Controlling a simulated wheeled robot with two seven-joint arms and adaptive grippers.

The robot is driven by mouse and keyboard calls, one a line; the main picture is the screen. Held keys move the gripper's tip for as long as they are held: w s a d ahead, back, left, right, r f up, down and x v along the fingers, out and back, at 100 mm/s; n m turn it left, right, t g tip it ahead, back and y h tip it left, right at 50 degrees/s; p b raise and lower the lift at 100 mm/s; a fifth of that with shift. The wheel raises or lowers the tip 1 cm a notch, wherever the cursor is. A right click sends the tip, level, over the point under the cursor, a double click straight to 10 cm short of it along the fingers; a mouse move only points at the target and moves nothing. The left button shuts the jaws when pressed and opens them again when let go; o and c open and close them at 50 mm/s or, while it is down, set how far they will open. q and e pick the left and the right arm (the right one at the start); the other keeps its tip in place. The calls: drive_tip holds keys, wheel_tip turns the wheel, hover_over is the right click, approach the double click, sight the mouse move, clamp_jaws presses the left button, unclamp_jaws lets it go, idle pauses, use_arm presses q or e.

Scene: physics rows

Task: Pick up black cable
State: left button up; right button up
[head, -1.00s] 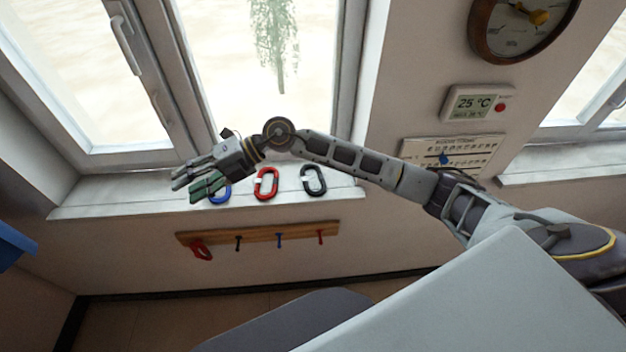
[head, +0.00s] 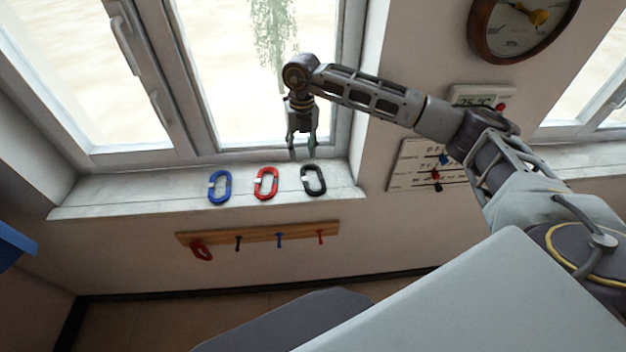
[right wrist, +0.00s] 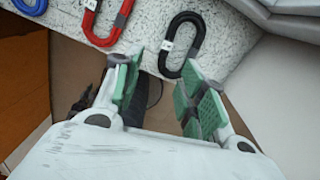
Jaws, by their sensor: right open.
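The black cable (head: 313,180) is a coiled oval loop with a pale tag, lying on the white windowsill at the right of a row of coiled cables. It also shows in the right wrist view (right wrist: 191,44), just beyond my fingertips. My right gripper (head: 302,150) points down above the sill, close to the black cable and behind it in the head view. In the right wrist view its green-padded fingers (right wrist: 160,85) are apart with nothing between them. The gripper is not touching the cable as far as I can see. My left gripper is not in view.
A red cable (head: 266,184) and a blue cable (head: 220,187) lie to the left on the windowsill (head: 120,200). Below is a wooden hook rail (head: 260,235) with a red loop (head: 201,250) hanging at its left. The window stands behind; a calendar (head: 425,165) hangs at right.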

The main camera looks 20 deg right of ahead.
drive_tip(key=shift+w+d+r, duration=0.1)
drive_tip(key=shift+d+r, duration=0.1)
drive_tip(key=shift+d, duration=0.45)
drive_tip(key=b, duration=0.4)
hover_over(305, 179)
drive_tip(key=shift+d+f, duration=0.15)
drive_tip(key=shift+f, duration=4.2)
drive_tip(key=shift+a+f+b, duration=0.2)
drive_tip(key=shift+f+b, duration=0.95)
drive_tip(key=shift+f, duration=1.4)
